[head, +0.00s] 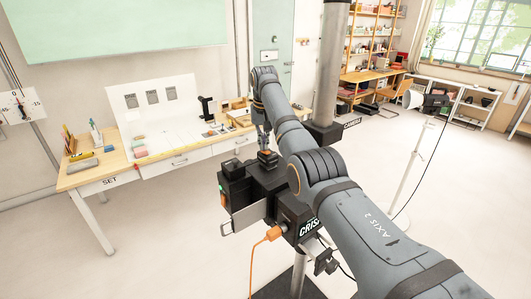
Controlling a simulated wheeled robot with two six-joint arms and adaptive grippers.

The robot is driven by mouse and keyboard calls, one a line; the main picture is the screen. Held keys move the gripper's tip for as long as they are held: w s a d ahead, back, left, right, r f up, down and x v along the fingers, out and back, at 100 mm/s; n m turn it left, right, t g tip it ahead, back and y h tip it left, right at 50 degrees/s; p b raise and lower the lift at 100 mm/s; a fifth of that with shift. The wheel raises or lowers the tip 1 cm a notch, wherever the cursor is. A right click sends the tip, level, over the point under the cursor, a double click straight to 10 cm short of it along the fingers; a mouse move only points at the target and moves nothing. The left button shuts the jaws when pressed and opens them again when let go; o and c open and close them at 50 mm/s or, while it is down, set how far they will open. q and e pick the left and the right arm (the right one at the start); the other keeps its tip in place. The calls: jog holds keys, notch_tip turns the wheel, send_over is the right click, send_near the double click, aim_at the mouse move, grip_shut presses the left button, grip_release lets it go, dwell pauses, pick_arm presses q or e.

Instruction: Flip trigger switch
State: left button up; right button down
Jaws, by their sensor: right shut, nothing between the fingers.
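A black boxy device (262,191) stands on a metal post in the middle of the view, with white lettering partly hidden by my arm. On its top is a small dark block with an orange part (267,154), which may be the trigger switch; its position is too small to tell. My right gripper (265,147) is shut and empty. It points down right at this block; I cannot tell whether it touches. My right arm hides the device's right side. My left gripper is not in view.
An orange cable (252,262) hangs from the device's front. A wooden table (118,180) with small items stands behind left. The floor at front left is clear.

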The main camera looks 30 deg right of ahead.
notch_tip(320, 180, up, 2)
jog(key=shift+r+p, duration=0.1)
jog(key=shift+p, duration=0.4)
jog(key=shift+r, duration=0.3)
jog(key=shift+s+r, duration=0.1)
jog(key=shift+r, duration=1.85)
